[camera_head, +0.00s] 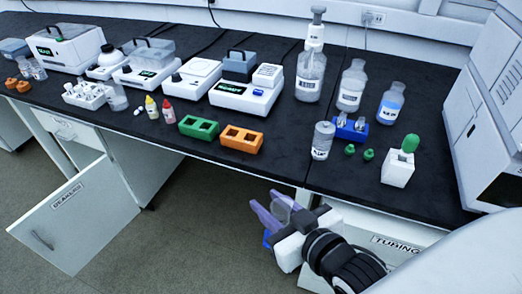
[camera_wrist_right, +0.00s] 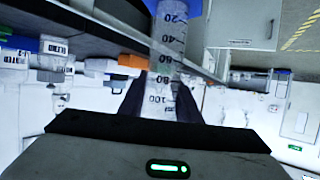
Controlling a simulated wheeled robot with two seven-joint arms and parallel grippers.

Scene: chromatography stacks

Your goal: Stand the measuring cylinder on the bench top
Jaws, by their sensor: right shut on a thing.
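My right gripper (camera_head: 270,212) is in front of the bench's front edge, over the floor. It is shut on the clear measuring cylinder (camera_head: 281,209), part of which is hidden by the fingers. A bit of blue shows beside the fingers in the head view. In the right wrist view the graduated measuring cylinder (camera_wrist_right: 168,40) lies between the two dark fingers, with scale marks readable and a blue part at the top edge. The black bench top (camera_head: 290,150) is behind the gripper. My left gripper is not in view.
An orange rack (camera_head: 241,140) and a green rack (camera_head: 199,128) stand near the front edge. A labelled jar (camera_head: 322,141), green caps and a white box (camera_head: 398,170) stand to the right. Bare bench lies between the orange rack and the jar. A cabinet door (camera_head: 72,220) hangs open at left.

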